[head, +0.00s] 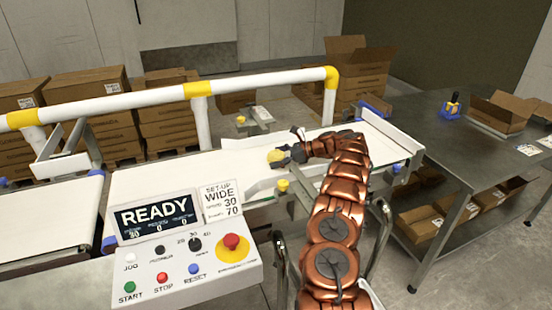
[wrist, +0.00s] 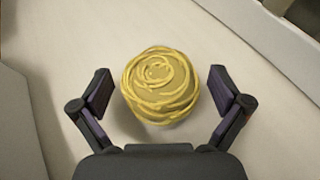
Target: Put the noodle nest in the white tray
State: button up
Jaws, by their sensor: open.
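The noodle nest (wrist: 160,86) is a round yellow coil lying on the pale belt (wrist: 222,125). In the head view the nest (head: 275,156) shows as a small yellow spot at my gripper. My gripper (wrist: 159,75) is open, with one finger on each side of the nest and a visible gap at both sides. In the head view my gripper (head: 284,156) is low over the belt, and partly covers the nest. A white walled piece (head: 395,132) is at the belt's right end; I cannot tell whether it is the white tray.
A control panel (head: 185,268) reading READY stands in front of the belt. A white and yellow rail (head: 265,79) runs behind it. A grey metal table (head: 440,135) at right holds an open carton (head: 500,112). Cartons (head: 85,88) are stacked at the back left.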

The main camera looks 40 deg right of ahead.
jog(key=shift+d+r, duration=0.1)
jog(key=shift+r, duration=0.1)
jog(key=b+v, duration=0.1)
jog(key=v, duration=0.9)
jog(key=shift+f, duration=0.1)
jog(key=shift+v, duration=1)
